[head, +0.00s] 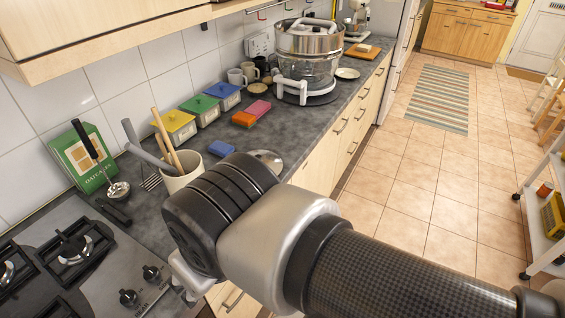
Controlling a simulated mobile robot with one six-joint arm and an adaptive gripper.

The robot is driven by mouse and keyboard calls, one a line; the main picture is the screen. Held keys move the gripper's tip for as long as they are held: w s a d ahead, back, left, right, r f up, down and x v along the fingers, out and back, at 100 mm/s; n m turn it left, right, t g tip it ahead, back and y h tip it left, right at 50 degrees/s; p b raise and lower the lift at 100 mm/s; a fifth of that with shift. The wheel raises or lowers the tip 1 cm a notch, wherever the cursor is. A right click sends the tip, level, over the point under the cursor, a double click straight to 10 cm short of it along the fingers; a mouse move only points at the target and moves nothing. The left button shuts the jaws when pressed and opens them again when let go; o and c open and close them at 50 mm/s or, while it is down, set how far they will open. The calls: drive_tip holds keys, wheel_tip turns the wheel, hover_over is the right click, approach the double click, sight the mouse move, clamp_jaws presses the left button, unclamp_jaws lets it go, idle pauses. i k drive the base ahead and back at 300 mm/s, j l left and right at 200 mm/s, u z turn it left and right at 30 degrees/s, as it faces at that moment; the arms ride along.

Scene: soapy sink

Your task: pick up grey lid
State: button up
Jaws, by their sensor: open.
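A round, shiny grey disc that looks like the grey lid (268,158) lies on the dark countertop near its front edge. It is just beyond the black wrist of my arm, which hides part of its near side. I cannot see a knob on it clearly. My arm reaches in from the lower right.
A cream utensil crock (183,173) and a blue sponge (222,148) stand left of the lid. Yellow (175,127), green and blue-lidded boxes line the wall. A large glass cooker (308,62) stands farther back. A gas hob (75,262) is lower left. Tiled floor (430,180) is open at right.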

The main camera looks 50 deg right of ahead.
sight(273, 160)
drive_tip(key=z, duration=1.3)
drive_tip(key=u, duration=2.55)
drive_tip(key=z, duration=0.7)
drive_tip(key=l+z, duration=0.15)
drive_tip(key=l, duration=0.35)
drive_tip(key=l+z, duration=0.2)
drive_tip(key=l, duration=0.3)
drive_tip(key=i+l+z, duration=0.15)
drive_tip(key=l, duration=0.3)
drive_tip(key=i+l+z, duration=0.15)
drive_tip(key=l, duration=0.35)
drive_tip(key=i+l+z, duration=0.2)
drive_tip(key=l, duration=0.25)
drive_tip(key=k+l, duration=0.05)
drive_tip(key=k, duration=0.05)
